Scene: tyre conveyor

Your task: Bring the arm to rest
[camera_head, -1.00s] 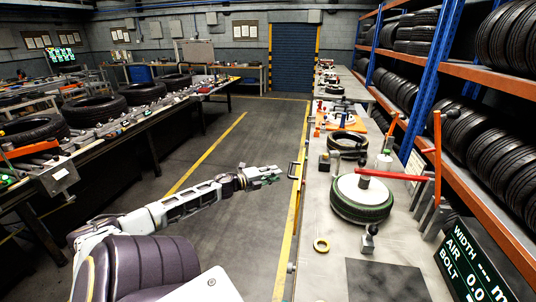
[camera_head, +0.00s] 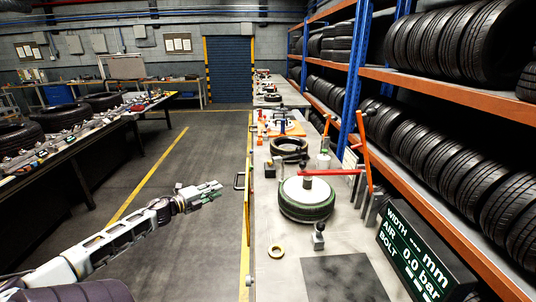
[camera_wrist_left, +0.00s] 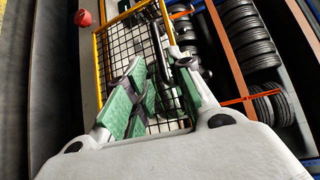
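My left arm reaches in from the lower left in the head view. Its gripper (camera_head: 207,190) hangs over the grey floor, left of the bench edge, and touches nothing there. In the left wrist view its green-padded fingers (camera_wrist_left: 135,100) show against a yellow-framed mesh. No object is visible between them, but the pads overlap in this view, so their opening is unclear. My right arm and right gripper are not in view.
Tyre racks (camera_head: 445,90) line the right. A dark table (camera_head: 95,155) stands left. Floor (camera_head: 180,150) between is clear.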

